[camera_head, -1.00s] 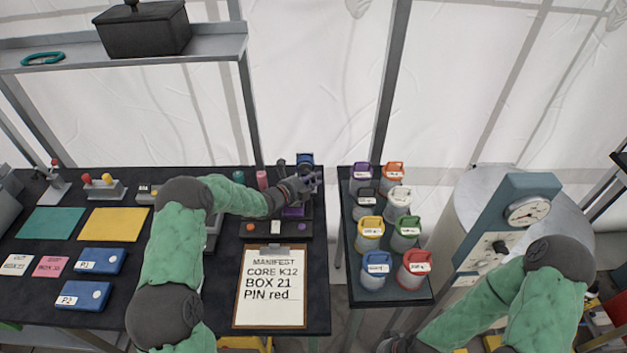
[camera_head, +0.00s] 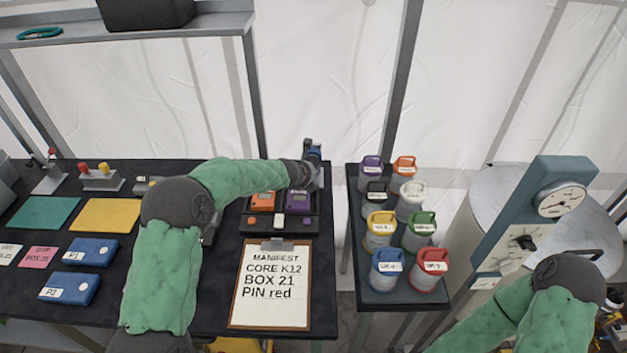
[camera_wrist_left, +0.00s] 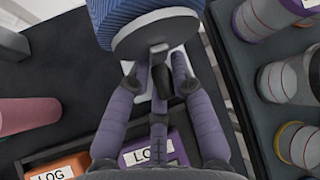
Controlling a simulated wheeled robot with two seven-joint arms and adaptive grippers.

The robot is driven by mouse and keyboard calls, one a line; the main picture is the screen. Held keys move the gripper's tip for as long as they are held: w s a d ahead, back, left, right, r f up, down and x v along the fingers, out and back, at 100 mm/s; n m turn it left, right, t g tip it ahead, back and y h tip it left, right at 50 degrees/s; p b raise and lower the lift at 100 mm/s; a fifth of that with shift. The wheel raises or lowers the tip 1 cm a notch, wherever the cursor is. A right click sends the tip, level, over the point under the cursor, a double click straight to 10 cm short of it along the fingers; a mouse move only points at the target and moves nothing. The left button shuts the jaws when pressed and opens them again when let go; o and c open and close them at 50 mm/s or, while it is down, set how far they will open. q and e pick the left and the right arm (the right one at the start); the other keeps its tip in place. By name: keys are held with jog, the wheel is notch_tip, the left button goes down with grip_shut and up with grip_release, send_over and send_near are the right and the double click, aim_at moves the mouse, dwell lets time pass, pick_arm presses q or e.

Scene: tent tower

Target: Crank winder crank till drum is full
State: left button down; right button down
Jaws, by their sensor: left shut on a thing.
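The winder stands at the back right corner of the black table. Its drum, wound with blue (camera_wrist_left: 150,14), shows behind a grey disc flange in the left wrist view; a bit of blue also shows in the head view (camera_head: 313,154). My left gripper (camera_wrist_left: 162,80) is shut on the dark crank handle in front of the flange. In the head view the left gripper (camera_head: 314,174) largely covers the crank. How full the drum is cannot be told.
A tray (camera_head: 258,229) with orange and purple LOG boxes lies just in front of the winder. A manifest clipboard (camera_head: 270,290) lies nearer. A side table (camera_head: 400,298) with several coloured-lid canisters stands to the right, and a gauge post (camera_head: 535,215) beyond it.

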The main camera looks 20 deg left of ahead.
pick_arm(q)
jog(key=shift+a+r+m+g+y+p, duration=0.25)
jog(key=shift+a+r+m+y, duration=0.2)
jog(key=shift+y, duration=0.35)
jog(key=shift+a+r+m+g+y+p, duration=0.1)
jog(key=shift+a+r+m+g+y, duration=0.2)
jog(key=shift+m+y, duration=0.4)
jog(key=c, duration=1.2)
grip_release()
jog(key=shift+f, duration=0.15)
jog(key=shift+s+f, duration=0.1)
jog(key=shift+f, duration=0.1)
jog(key=shift+s+d, duration=0.1)
jog(key=v, duration=1.2)
jog(key=shift+d, duration=0.15)
